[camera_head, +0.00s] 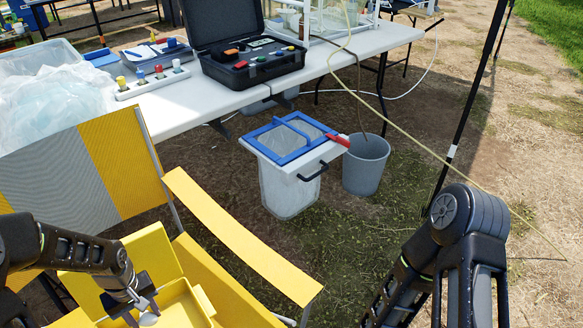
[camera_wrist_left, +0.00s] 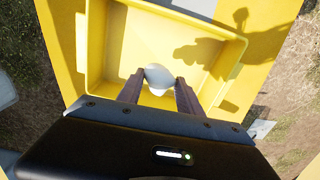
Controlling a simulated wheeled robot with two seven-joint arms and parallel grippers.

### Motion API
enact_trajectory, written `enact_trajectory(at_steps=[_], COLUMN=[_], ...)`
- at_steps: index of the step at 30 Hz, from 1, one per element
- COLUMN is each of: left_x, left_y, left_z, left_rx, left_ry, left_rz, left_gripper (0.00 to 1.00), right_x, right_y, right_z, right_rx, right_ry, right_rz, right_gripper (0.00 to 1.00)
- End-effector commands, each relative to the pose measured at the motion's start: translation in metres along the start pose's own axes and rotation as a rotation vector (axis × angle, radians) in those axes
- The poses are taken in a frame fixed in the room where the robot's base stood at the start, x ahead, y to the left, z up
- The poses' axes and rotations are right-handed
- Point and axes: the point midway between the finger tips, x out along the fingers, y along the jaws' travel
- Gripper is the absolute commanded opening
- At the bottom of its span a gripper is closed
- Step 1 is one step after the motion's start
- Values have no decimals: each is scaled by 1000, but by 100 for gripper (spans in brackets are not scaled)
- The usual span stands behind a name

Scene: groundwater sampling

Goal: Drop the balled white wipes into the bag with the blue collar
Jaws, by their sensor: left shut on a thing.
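My left gripper (camera_head: 140,308) is low over a yellow tray (camera_head: 205,302) on the yellow chair. In the left wrist view its fingers (camera_wrist_left: 160,85) are shut on a balled white wipe (camera_wrist_left: 159,73). A whiter patch shows just below that ball; I cannot tell if it is a second wipe. The bag with the blue collar (camera_head: 273,121) hangs below a board at the table's front edge, well to the right of my left gripper. Its translucent body (camera_head: 290,192) reaches down near the ground. My right arm comes in at lower right; its gripper is out of frame.
A yellow armrest (camera_head: 240,240) lies between the tray and the bag. A grey bucket (camera_head: 366,165) stands right of the bag, with a red-handled item beside the collar. The white table (camera_head: 250,95) carries an open black case (camera_head: 245,65). A pale hose crosses at right.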

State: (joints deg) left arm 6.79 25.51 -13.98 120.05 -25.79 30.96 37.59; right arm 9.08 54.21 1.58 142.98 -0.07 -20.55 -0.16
Motion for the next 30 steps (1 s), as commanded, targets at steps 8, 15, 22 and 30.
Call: enact_trajectory(at_steps=[8,15,22,30], left_x=[-31,-104,-157,-165], left_y=[18,73,123,138], left_z=[-1,3,14,18], left_rx=[79,320,544,613], left_ry=[1,1,0,-1], left_rz=[1,1,0,-1], left_gripper=[5,5,5,5], right_x=[-28,-95,-145,-151], right_y=[-11,-37,-57,-59], right_z=[0,-1,-1,-1], right_rx=[0,2,3,3], right_ry=[0,0,0,-1], right_rz=[0,-1,-1,-1], right_gripper=[36,36,36,36])
